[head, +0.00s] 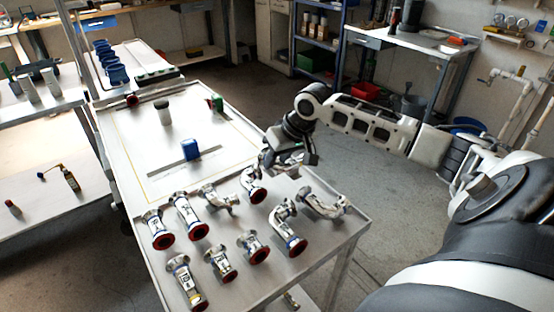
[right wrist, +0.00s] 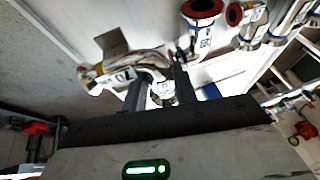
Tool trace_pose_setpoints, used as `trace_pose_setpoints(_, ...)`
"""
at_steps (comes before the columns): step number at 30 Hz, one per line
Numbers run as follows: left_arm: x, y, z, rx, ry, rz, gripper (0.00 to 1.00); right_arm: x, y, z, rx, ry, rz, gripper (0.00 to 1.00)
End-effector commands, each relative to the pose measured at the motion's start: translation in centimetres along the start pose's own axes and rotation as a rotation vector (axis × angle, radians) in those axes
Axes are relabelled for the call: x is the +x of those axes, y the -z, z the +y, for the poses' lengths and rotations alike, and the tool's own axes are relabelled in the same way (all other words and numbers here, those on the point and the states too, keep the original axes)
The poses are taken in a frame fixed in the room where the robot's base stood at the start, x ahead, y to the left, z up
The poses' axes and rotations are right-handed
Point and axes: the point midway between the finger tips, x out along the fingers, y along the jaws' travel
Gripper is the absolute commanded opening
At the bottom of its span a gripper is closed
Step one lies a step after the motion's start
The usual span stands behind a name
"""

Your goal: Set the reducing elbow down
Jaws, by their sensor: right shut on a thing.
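My right gripper (head: 272,168) is above the table's right edge, just behind the rows of metal fittings. In the right wrist view its two dark fingers (right wrist: 158,90) are shut on a polished elbow (right wrist: 152,66) that bears a white label. In the head view the gripper hides much of what it holds. A red-rimmed fitting (head: 254,188) shows just below the fingers; I cannot tell whether it is the held elbow. Whether the held elbow touches the table is unclear. My left gripper is not in view.
Several red-ended pipe fittings (head: 188,218) crowd the near end of the table (head: 215,100). Another elbow (head: 322,204) lies near the right corner. A blue block (head: 190,149) and a grey-white cylinder (head: 163,113) stand farther back, with bare tabletop around them.

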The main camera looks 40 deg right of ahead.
Motion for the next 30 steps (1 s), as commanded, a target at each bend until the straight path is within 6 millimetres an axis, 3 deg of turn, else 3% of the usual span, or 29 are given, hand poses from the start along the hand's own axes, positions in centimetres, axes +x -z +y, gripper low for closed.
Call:
trace_pose_setpoints(23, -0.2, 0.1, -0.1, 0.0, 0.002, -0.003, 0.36, 1.4, -0.5, 0.3, -0.001, 0.0, 0.005, 0.0)
trace_pose_setpoints(24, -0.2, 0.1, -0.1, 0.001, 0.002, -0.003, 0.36, 1.5, -0.6, 0.3, -0.001, 0.0, 0.002, 0.34)
trace_pose_setpoints(26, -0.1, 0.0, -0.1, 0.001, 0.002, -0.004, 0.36, 1.5, -0.6, 0.3, -0.001, 0.0, 0.002, 0.5)
trace_pose_setpoints(30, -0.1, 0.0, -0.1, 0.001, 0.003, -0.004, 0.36, 1.5, -0.6, 0.3, -0.001, 0.0, 0.002, 0.5)
